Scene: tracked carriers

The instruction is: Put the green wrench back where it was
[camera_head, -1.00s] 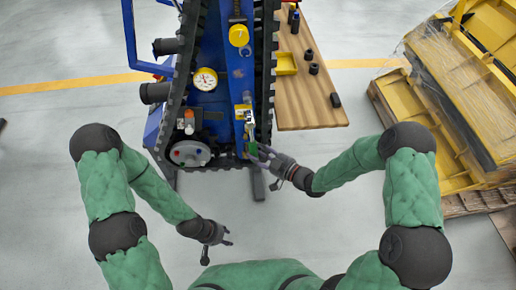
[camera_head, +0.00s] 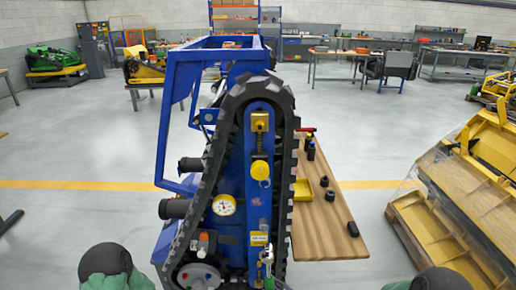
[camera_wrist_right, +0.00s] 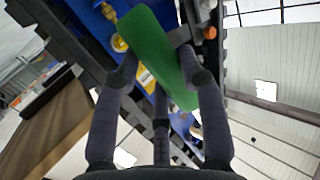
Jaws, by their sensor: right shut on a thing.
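The green wrench shows in the right wrist view as a broad green handle (camera_wrist_right: 152,48). In the head view its silver head (camera_head: 267,257) stands out at the bottom, in front of the blue carrier frame (camera_head: 257,190), below a yellow label. My right gripper (camera_wrist_right: 165,76) is shut on the green handle, with its fingers on both sides. I cannot tell whether the wrench touches the carrier. My right gripper is below the head view's edge. My left gripper is out of view.
A black rubber track (camera_head: 283,180) runs around the blue frame. A round white gauge (camera_head: 224,205) is on its left. A wooden table (camera_head: 325,235) on the right holds a yellow bin (camera_head: 303,190) and several black sockets. Yellow stacked parts (camera_head: 445,225) stand further right.

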